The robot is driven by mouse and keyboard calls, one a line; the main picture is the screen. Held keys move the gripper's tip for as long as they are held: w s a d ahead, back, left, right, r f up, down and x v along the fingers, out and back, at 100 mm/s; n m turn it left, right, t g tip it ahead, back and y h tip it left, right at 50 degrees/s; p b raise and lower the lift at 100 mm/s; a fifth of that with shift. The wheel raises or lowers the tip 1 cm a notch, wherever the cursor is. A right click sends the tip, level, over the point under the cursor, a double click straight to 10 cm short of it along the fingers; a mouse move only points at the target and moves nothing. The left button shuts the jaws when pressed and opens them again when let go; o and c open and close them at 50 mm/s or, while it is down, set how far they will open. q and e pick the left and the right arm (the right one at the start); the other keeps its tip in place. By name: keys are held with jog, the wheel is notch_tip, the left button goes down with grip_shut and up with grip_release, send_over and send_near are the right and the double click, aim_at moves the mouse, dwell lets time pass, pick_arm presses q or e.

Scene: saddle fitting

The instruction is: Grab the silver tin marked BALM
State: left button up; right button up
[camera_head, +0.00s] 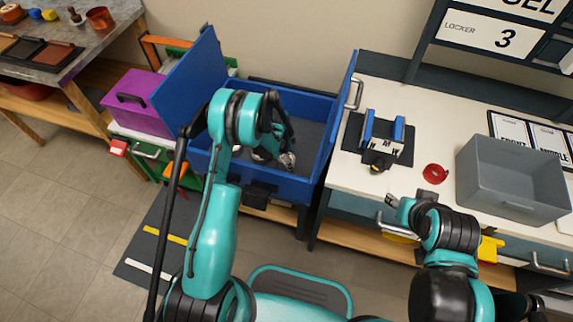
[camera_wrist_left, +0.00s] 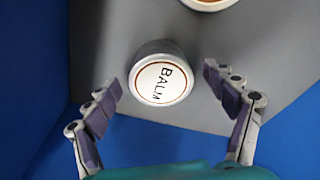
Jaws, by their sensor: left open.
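The silver tin (camera_wrist_left: 160,82) marked BALM has a white lid with a brown ring. It stands on the grey floor of a blue box (camera_head: 345,105), near a blue wall. My left gripper (camera_wrist_left: 163,88) is open, with its dark-padded fingers on either side of the tin and visible gaps to both. In the head view this gripper (camera_head: 272,152) reaches down into the box, and the arm partly hides what lies there. My right gripper (camera_head: 392,211) is over the front edge of the right-hand counter, away from the box; its jaw state is unclear.
Another round white-lidded item (camera_wrist_left: 207,2) is cut off at the top of the wrist view. The blue box's raised walls surround my left gripper. A purple case (camera_head: 135,103) stands left. A grey bin (camera_head: 510,178) and red round item (camera_head: 435,173) are on the right counter.

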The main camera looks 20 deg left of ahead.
pick_arm(q)
jog(key=shift+w+f, duration=0.1)
jog(key=shift+f, duration=0.7)
jog(key=shift+r, duration=0.1)
jog(key=shift+c, duration=0.9)
jog(key=c, duration=1.2)
jog(key=shift+r, duration=0.15)
